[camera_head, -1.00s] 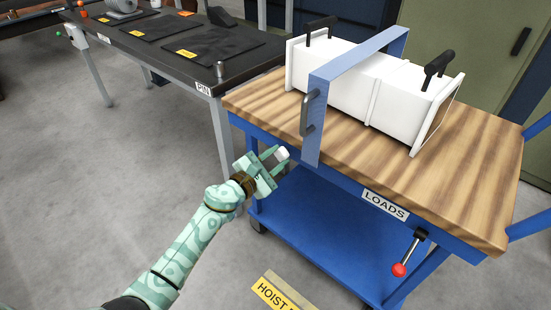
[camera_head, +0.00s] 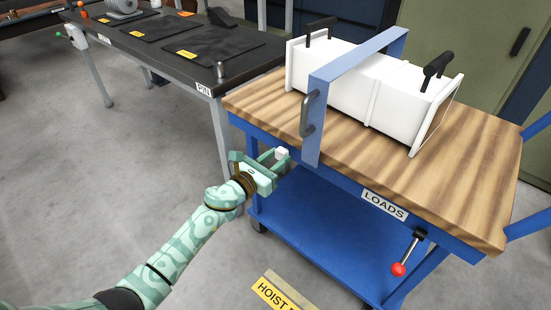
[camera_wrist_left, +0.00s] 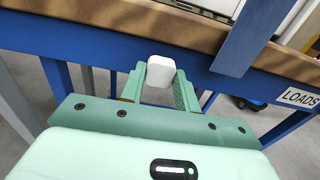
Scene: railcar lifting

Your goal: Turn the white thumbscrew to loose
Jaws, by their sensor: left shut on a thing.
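The white thumbscrew (camera_head: 281,153) is a small white block with rounded edges at the near left edge of the cart, below the wooden top. In the left wrist view the thumbscrew (camera_wrist_left: 159,67) sits between the two green fingers. My left gripper (camera_head: 268,160) is shut on it, and it also shows in the left wrist view (camera_wrist_left: 159,82). The thumbscrew's shaft and seat are hidden, so I cannot tell how far it is turned. My right gripper is not in view.
The blue cart's wooden top (camera_head: 470,170) carries a white load (camera_head: 345,75) with black handles. A blue upright frame (camera_head: 325,95) with a grey handle stands close to my left gripper. A red-knobbed lever (camera_head: 398,269) is at lower right. A dark table (camera_head: 160,25) stands behind.

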